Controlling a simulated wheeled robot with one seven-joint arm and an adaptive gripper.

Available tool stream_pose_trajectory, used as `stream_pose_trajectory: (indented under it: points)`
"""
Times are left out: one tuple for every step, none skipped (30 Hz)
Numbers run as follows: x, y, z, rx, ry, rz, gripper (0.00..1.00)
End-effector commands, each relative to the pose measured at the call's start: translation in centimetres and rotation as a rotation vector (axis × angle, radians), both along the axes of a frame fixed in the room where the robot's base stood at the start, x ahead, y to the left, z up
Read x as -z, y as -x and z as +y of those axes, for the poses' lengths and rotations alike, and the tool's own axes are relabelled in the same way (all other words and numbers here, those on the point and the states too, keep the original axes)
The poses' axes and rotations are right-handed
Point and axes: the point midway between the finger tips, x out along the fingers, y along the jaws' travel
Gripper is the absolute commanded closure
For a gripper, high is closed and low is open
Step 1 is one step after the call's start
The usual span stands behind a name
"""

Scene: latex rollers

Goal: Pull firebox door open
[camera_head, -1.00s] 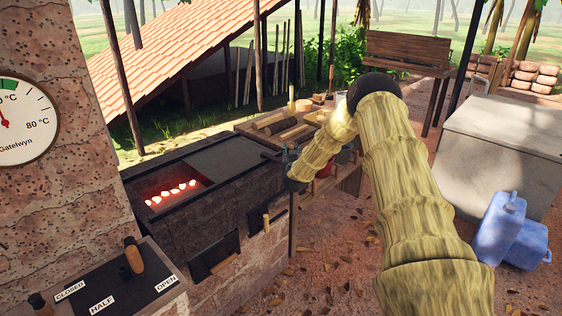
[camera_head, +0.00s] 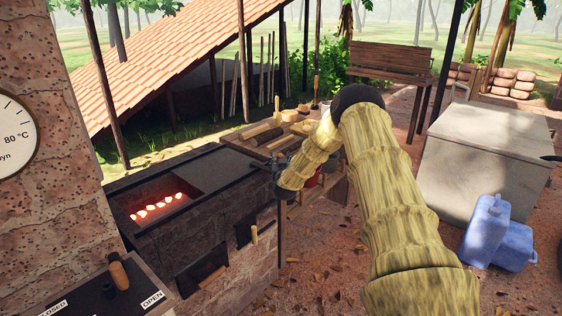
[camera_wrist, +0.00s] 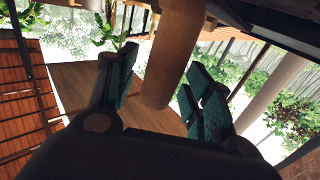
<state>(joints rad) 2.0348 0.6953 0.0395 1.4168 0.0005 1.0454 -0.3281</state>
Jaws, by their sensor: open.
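The brick firebox stove (camera_head: 225,205) stands at left, with red glowing coals (camera_head: 157,207) in its open top. Its front has a dark panel (camera_head: 192,275) with a wooden grip low down and a second dark panel (camera_head: 243,228) beside an upright wooden handle (camera_head: 254,234). I cannot tell which panel is the door. My gripper (camera_head: 278,172) is near the stove's far right corner, small and dark in the head view. In the wrist view my gripper (camera_wrist: 160,88) has its teal fingers apart, with a rounded wooden bar (camera_wrist: 175,55) appearing between them. Contact is unclear.
A damper board (camera_head: 105,295) with a wooden lever is at lower left. A wooden table (camera_head: 270,140) with logs stands behind my gripper. A grey box (camera_head: 480,160) and blue jugs (camera_head: 495,235) are at right. Leaf-strewn ground (camera_head: 320,270) is open in front.

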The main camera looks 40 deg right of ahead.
Motion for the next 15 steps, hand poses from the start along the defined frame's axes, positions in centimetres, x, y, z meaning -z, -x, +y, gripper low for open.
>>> stream_pose_trajectory:
  points:
    - [0.0, 0.1, -0.1, 0.001, 0.000, 0.000, 0.49]
    - [0.0, 0.2, 0.0, 0.001, 0.000, 0.000, 0.49]
    - [0.0, 0.3, 0.1, 0.001, 0.000, 0.000, 0.49]
    - [0.0, 0.5, 0.2, 0.001, -0.001, 0.000, 0.49]
    - [0.0, 0.6, 0.3, 0.000, -0.001, 0.000, 0.49]
    - [0.0, 0.9, 0.6, 0.000, -0.001, 0.000, 0.49]
    - [0.0, 1.2, 0.8, 0.000, -0.001, 0.000, 0.49]
    - [0.0, 1.5, 1.0, 0.000, -0.002, 0.001, 0.49]
    - [0.0, 2.0, 1.3, 0.000, -0.002, 0.001, 0.49]
    - [0.0, 2.4, 1.6, 0.000, -0.003, 0.002, 0.49]
    - [-0.1, 2.8, 1.9, 0.000, -0.001, 0.000, 0.49]
    - [0.0, 3.4, 2.4, 0.000, -0.003, 0.002, 0.49]
    - [0.0, 3.8, 2.7, 0.000, -0.003, 0.002, 0.49]
    - [0.0, 4.3, 3.0, 0.000, -0.002, 0.001, 0.49]
    - [0.0, 4.9, 3.4, 0.000, -0.002, 0.001, 0.49]
